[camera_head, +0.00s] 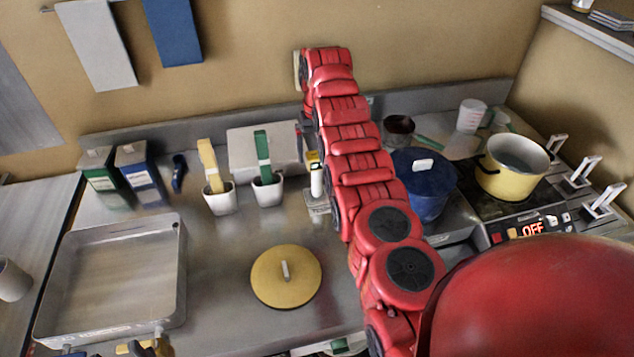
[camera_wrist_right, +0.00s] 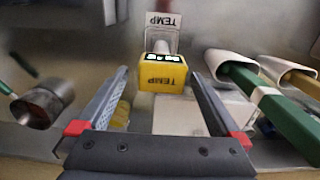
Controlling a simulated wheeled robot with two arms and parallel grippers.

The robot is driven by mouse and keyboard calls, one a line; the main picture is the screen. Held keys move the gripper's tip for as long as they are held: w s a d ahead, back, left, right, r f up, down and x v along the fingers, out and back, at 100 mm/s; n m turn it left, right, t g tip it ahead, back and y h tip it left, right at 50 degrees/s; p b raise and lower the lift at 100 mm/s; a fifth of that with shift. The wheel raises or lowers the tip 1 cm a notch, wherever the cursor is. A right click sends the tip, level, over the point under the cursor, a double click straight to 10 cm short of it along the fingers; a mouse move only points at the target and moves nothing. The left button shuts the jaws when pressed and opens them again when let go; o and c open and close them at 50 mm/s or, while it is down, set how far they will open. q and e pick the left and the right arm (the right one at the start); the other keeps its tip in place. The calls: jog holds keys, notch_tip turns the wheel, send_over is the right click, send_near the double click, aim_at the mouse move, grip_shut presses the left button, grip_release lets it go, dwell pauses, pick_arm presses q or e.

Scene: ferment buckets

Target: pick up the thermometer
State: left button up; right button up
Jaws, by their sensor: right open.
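The thermometer (camera_head: 316,178) stands upright near the back of the steel counter in the head view, just left of my right arm. It has a yellow top and a pale body. I do not see my left gripper.
Two white holders with a yellow-handled (camera_head: 212,170) and a green-handled tool (camera_head: 263,150) stand left of the thermometer. A blue pot (camera_head: 425,185) and a yellow pot (camera_head: 512,168) are to the right. A yellow lid (camera_head: 265,285) and steel tray (camera_head: 75,300) lie nearer.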

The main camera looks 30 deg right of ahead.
aim_at(317, 168)
jog(key=shift+f, duration=0.55)
notch_tip(317, 168, down, 2)
jog(key=p, duration=0.3)
jog(key=shift+s+a+f, duration=0.1)
jog(key=shift+a, duration=0.05)
notch_tip(317, 168, down, 3)
jog(key=shift+r, duration=0.1)
grip_shut()
